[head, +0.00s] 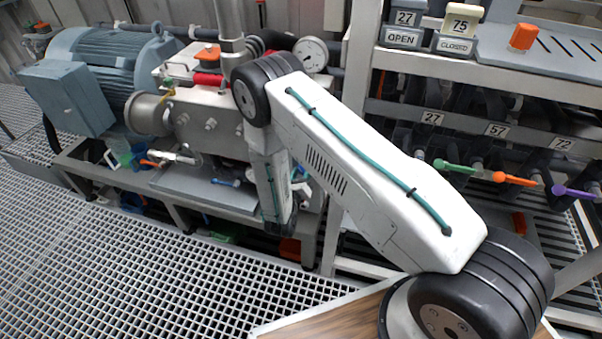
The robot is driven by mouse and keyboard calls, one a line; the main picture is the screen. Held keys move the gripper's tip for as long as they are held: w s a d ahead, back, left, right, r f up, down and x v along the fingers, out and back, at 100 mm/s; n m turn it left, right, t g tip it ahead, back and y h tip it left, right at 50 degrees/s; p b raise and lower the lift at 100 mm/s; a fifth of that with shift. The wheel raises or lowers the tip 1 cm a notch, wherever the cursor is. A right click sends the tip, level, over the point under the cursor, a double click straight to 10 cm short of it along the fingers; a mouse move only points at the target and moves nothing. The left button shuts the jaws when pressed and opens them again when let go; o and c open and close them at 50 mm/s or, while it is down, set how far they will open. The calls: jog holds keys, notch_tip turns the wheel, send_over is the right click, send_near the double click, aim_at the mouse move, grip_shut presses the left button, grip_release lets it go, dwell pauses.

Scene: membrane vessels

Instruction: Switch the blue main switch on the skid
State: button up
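The skid (215,195) stands at the left with a blue-grey motor (105,60) and a pale pump block on top. I cannot clearly make out a blue main switch. A small blue part (226,182) shows near the skid's front edge, but I cannot tell if it is the switch. My arm's forearm hangs down in front of the skid's right end. My wrist end is low there, partly hidden by the arm, and my gripper's fingers cannot be made out. Whether it touches anything is unclear.
A pressure gauge (311,54) and red-handled valve (207,80) sit on the pump. At right, a rack (455,68) holds numbered blocks, with green (454,166), orange (514,179) and purple (574,191) valve levers below. The grating floor (120,275) at lower left is clear.

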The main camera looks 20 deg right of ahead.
jog(key=shift+a, duration=0.15)
jog(key=o, duration=0.9)
jog(key=shift+o, duration=0.2)
jog(key=v, duration=0.7)
jog(key=shift+s, duration=0.25)
jog(key=shift+a, duration=0.15)
